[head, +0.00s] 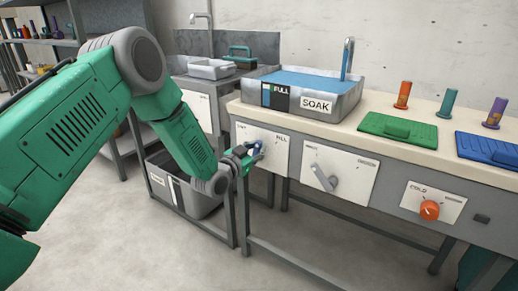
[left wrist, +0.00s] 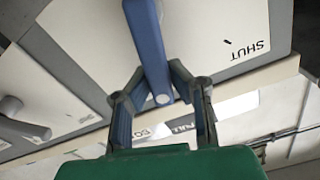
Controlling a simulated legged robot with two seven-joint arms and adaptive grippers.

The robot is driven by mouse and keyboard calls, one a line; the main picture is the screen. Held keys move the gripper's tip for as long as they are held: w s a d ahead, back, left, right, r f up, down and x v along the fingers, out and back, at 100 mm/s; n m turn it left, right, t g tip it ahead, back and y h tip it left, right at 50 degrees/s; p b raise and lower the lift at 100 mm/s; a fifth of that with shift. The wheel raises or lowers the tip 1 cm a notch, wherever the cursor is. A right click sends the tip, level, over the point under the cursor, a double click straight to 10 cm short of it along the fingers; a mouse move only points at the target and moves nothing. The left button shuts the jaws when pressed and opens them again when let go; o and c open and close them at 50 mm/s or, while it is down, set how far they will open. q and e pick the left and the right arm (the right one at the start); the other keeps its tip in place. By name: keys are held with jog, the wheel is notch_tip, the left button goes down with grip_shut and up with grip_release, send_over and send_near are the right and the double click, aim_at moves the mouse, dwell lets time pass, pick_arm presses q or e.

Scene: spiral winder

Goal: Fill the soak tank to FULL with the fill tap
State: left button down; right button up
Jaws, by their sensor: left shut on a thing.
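The soak tank (head: 345,108) is a grey metal basin marked SOAK on the bench, with blue water (head: 300,83) near its rim. A gauge (head: 276,97) marked FULL is on its front. My left gripper (head: 252,153) is at the white tap panel (head: 277,150) below the tank, which has a FILL label. In the left wrist view, my left gripper's fingers (left wrist: 160,74) are shut on the blue fill tap handle (left wrist: 150,35), one on each side. A SHUT label shows beside it. In the head view the gripper hides most of the handle. My right gripper is out of view.
To the right are a panel with a grey lever (head: 322,178) and one with an orange COLD knob (head: 429,210). Green (head: 398,129) and blue (head: 487,148) boards lie on the bench. A grey bin (head: 190,197) stands low behind my left arm. The floor in front is clear.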

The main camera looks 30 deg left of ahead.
pick_arm(q)
jog(key=a+n+p, duration=0.1)
jog(key=n, duration=0.1)
jog(key=shift+a+r+n, duration=0.1)
jog(key=shift+a+n, duration=0.05)
jog(key=shift+n, duration=0.15)
jog(key=a+n, duration=0.1)
jog(key=n, duration=0.1)
jog(key=shift+a+n, duration=0.2)
jog(key=shift+n, duration=0.1)
jog(key=shift+w+a+f+n, duration=0.1)
jog(key=shift+a+f+n, duration=0.3)
jog(key=shift+n, duration=0.7)
jog(key=shift+a+f+n, duration=0.15)
jog(key=shift+a+n, duration=0.4)
jog(key=shift+n, duration=0.55)
jog(key=shift+w+a+f+n, duration=0.1)
jog(key=shift+a+f+n, duration=0.3)
jog(key=shift+n, duration=0.7)
jog(key=shift+a+r, duration=0.1)
jog(key=c, duration=1.4)
grip_release()
jog(key=shift+a, duration=0.1)
jog(key=shift+c, duration=0.2)
jog(key=shift+s, duration=0.15)
jog(key=s+a, duration=0.1)
jog(key=s, duration=1)
jog(key=shift+s, duration=0.35)
